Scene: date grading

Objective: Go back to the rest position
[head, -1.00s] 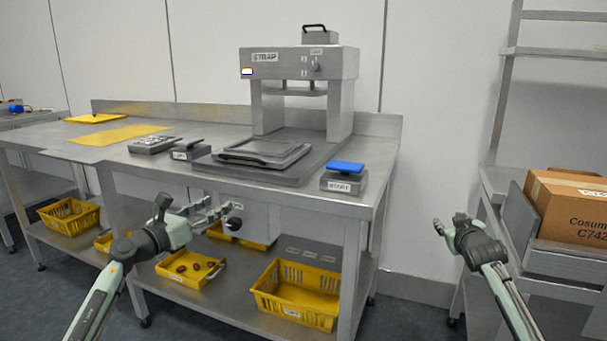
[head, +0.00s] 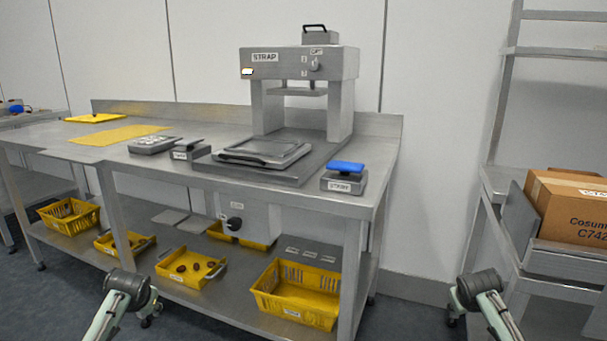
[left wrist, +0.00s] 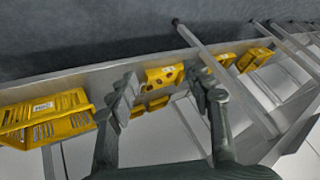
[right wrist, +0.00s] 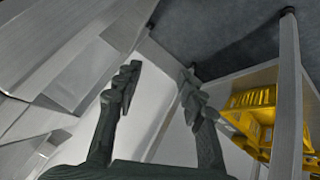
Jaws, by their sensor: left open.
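My left gripper (left wrist: 165,92) shows in the left wrist view with its fingers spread and nothing between them. My right gripper (right wrist: 158,85) shows in the right wrist view with its fingers apart and empty. The fingers are hidden in that view. Both arms are low, in front of the bench and clear of its top.
A strapping press (head: 345,90) stands on the bench beside a blue-topped button box (head: 345,184). Yellow crates (head: 325,318) sit on the lower shelf. A cardboard box (head: 565,205) lies on the rack at right. The floor gap between bench and rack is free.

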